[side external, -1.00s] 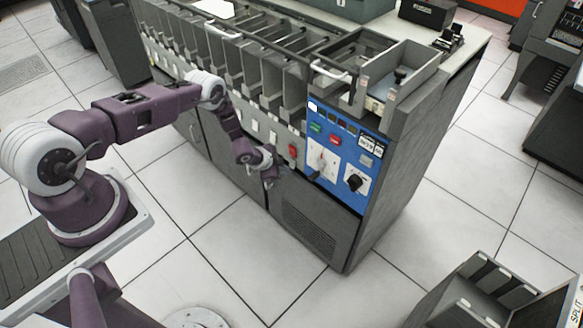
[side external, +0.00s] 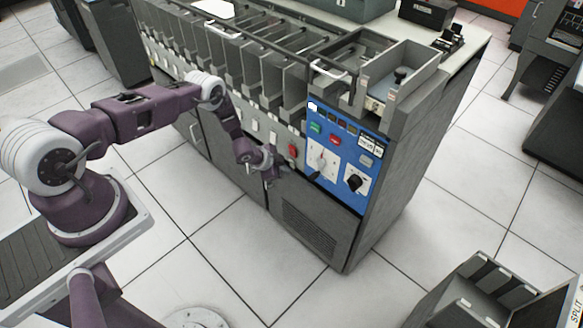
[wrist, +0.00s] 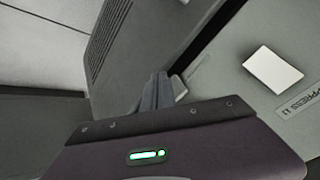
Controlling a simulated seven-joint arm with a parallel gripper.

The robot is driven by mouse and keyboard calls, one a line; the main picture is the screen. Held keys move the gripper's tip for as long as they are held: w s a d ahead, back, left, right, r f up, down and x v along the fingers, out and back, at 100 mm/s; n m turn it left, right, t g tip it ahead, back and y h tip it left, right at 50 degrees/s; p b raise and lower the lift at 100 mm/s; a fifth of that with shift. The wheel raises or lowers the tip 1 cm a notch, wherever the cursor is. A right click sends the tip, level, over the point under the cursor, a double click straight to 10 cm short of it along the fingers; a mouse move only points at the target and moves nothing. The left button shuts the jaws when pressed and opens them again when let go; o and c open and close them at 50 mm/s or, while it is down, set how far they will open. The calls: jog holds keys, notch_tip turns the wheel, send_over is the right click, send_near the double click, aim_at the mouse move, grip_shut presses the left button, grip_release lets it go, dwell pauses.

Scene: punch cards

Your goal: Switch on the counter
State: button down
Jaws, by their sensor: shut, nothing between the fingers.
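The card machine's blue control panel (side external: 340,158) is on its front right. I cannot tell which control is the counter's switch. My gripper (side external: 274,179) is shut and empty, left of the panel and close to the machine's front. In the wrist view its fingertips (wrist: 158,88) are together beside the grey front.
A red switch (side external: 292,151) and several white ones lie along the strip left of the panel. Card pockets (side external: 255,75) stand above it. A vented door (side external: 308,230) is below. The tiled floor (side external: 200,265) in front is clear.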

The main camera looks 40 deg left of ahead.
jog(key=shift+s+r, duration=0.1)
jog(key=shift+s, duration=0.45)
jog(key=shift+s, duration=0.1)
jog(key=shift+s+r, duration=0.15)
jog(key=shift+s, duration=1.05)
jog(key=shift+s+r, duration=0.15)
jog(key=shift+s, duration=1.05)
